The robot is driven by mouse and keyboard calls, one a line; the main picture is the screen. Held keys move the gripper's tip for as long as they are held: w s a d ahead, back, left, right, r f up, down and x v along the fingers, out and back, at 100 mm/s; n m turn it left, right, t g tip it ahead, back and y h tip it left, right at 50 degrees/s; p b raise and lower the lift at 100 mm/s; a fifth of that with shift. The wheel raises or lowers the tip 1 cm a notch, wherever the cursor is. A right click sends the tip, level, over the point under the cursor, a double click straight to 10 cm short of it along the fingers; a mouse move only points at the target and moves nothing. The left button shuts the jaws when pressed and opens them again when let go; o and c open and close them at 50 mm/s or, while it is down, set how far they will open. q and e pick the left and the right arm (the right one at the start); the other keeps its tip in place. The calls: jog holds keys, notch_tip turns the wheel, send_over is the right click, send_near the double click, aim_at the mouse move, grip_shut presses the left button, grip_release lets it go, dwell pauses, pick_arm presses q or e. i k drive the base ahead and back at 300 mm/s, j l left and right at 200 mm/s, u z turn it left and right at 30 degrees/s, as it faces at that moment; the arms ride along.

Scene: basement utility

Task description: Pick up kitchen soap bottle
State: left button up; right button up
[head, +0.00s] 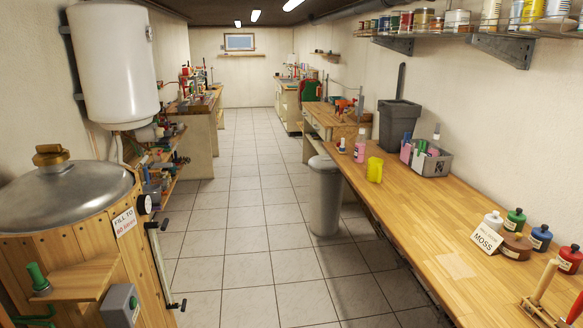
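A pink bottle with a light label and a narrow top (359,149) stands upright near the far left end of the wooden counter on the right. It looks like a soap bottle, but its label is too small to read. A grey caddy (434,165) behind it to the right holds more bottles, including a pink one (406,151), so I cannot be sure which is the kitchen soap. Neither of my grippers is in view.
A yellow block-like object (375,169) stands just right of the pink bottle. A grey bin (325,194) stands on the floor against the counter (420,215). Small jars (515,219) and a sign (487,238) sit nearer. The tiled aisle (240,210) is clear.

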aim_at(361, 140)
jog(key=i+z, duration=0.2)
jog(key=i, duration=0.35)
jog(key=i+j+z, duration=0.2)
jog(key=i, duration=0.3)
jog(key=i+j+z, duration=0.2)
jog(key=i, duration=0.3)
jog(key=i+j+z, duration=0.15)
jog(key=i+j, duration=0.2)
jog(key=i, duration=0.15)
